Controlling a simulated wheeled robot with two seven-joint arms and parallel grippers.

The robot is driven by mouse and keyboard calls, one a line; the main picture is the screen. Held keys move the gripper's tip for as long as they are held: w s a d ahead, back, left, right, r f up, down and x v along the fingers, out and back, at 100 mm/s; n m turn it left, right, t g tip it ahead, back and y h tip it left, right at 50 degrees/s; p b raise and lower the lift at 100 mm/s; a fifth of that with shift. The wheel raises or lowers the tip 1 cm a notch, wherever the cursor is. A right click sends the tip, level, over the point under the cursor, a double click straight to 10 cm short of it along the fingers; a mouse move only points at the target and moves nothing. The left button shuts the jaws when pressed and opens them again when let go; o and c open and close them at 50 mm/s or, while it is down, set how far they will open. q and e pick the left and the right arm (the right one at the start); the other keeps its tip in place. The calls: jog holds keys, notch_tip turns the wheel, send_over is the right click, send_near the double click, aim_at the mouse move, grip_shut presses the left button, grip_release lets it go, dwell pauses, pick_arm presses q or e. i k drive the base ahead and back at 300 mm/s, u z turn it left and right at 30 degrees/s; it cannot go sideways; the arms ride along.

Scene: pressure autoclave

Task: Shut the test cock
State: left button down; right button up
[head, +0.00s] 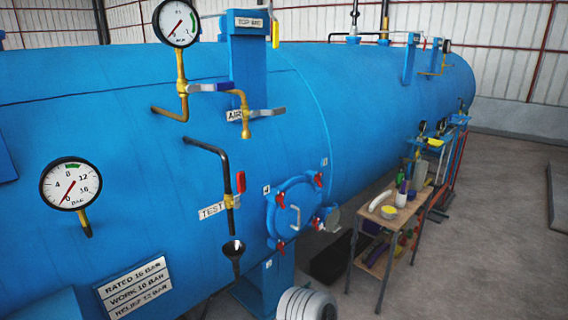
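The test cock (229,201) is a small brass valve on a black pipe, beside a white plate marked TEST (212,211), on the front of the blue vessel. Its red lever (240,182) points up, alongside the pipe. The black pipe (213,151) comes out of the vessel above and bends down to the cock. Below the cock an open black funnel (233,248) leads into a drain pipe. No flow is visible between them. Neither of my grippers shows in the head view.
Pressure gauges (71,185) stand out from the vessel (120,240). A round hatch (296,215) and a cluttered trolley (388,209) are at right. The right floor is mostly clear.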

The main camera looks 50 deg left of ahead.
aim_at(240, 180)
jog(key=i, duration=1)
jog(key=u, duration=2.35)
